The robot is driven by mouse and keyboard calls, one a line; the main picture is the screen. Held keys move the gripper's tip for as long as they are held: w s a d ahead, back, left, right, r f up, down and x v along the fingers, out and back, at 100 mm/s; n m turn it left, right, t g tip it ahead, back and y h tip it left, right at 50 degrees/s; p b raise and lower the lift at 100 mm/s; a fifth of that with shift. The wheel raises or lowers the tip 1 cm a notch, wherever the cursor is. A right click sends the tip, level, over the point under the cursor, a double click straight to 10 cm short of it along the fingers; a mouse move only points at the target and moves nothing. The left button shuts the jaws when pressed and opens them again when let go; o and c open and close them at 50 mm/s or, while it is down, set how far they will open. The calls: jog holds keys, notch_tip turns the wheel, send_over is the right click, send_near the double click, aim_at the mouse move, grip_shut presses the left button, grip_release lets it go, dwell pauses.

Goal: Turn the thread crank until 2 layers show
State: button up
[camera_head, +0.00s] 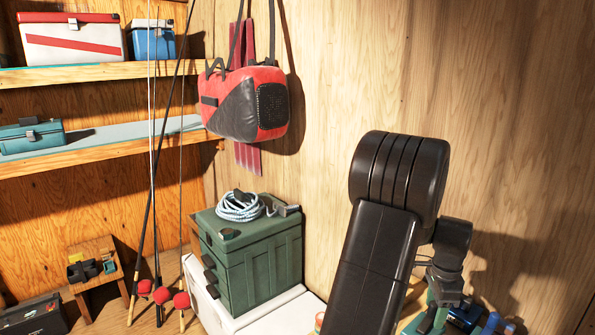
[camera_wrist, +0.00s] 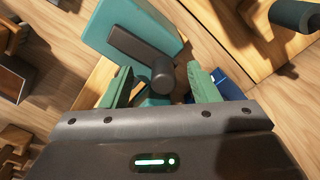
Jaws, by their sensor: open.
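In the wrist view, a dark grey crank (camera_wrist: 138,48) with a round knob (camera_wrist: 163,75) stands in front of a teal block (camera_wrist: 108,22). My gripper (camera_wrist: 160,70) is open, with one green finger on each side of the knob. The knob lies between the fingers, with gaps showing on both sides. I see no thread layers; any spool is hidden or out of view. In the head view, my dark arm reaches down at the right and hides most of the work area; some teal parts (camera_head: 441,298) show beside it.
A blue object (camera_wrist: 228,86) lies just beyond the right finger. A green box (camera_head: 252,262) with a coiled rope (camera_head: 240,207) on it stands left of my arm. Fishing rods (camera_head: 153,150) lean further left. A red bag (camera_head: 230,105) hangs on the wall.

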notch_tip(320, 180, up, 7)
jog(key=p, duration=0.4)
jog(key=shift+f, duration=0.25)
jog(key=shift+f, duration=0.1)
notch_tip(320, 180, down, 7)
jog(key=b, duration=0.5)
jog(key=shift+f, duration=0.15)
jog(key=shift+s+d+r, duration=0.25)
jog(key=shift+s+d, duration=0.1)
jog(key=shift+s, duration=0.15)
jog(key=shift+a, duration=0.1)
